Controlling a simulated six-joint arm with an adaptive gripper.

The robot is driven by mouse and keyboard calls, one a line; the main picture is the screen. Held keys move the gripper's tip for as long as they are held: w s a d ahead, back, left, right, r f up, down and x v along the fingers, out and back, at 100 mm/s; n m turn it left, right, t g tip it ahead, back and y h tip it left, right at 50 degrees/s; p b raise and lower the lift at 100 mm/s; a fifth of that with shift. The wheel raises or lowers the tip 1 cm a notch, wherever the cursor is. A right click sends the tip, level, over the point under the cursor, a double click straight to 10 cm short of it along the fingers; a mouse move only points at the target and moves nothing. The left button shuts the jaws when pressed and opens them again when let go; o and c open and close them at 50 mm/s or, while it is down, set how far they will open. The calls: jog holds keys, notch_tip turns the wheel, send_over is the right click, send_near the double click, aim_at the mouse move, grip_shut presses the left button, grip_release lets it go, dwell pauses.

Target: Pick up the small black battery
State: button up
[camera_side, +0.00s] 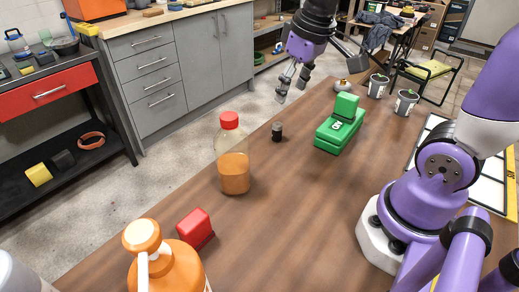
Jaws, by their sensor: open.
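The small black battery (277,132) stands upright on the brown wooden table near its far left edge. It is a short dark cylinder. My gripper (291,91) hangs in the air above and a little to the right of the battery, fingers pointing down and to the left. It is open and empty, and apart from the battery. Nothing hides the battery in this view.
A bottle (233,160) with orange liquid and red cap stands left of the battery. A green vise-like object (338,130) is to the right. Nearer are a red block (196,227) and an orange pump bottle (165,268). Two grey cans (404,103) (377,87) stand far right.

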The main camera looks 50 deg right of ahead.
aim_at(278, 124)
jog(key=w+d+f+g, duration=0.1)
jog(key=w+d+f, duration=0.2)
jog(key=w+d+f+g, duration=0.2)
jog(key=w+d+f, duration=0.1)
jog(key=shift+w+d+m, duration=0.1)
jog(key=shift+m, duration=0.2)
notch_tip(278, 124, down, 5)
jog(key=shift+w+r, duration=0.1)
jog(key=f, duration=0.5)
jog(key=shift+w+f, duration=0.35)
jog(key=shift+f, duration=0.05)
grip_shut()
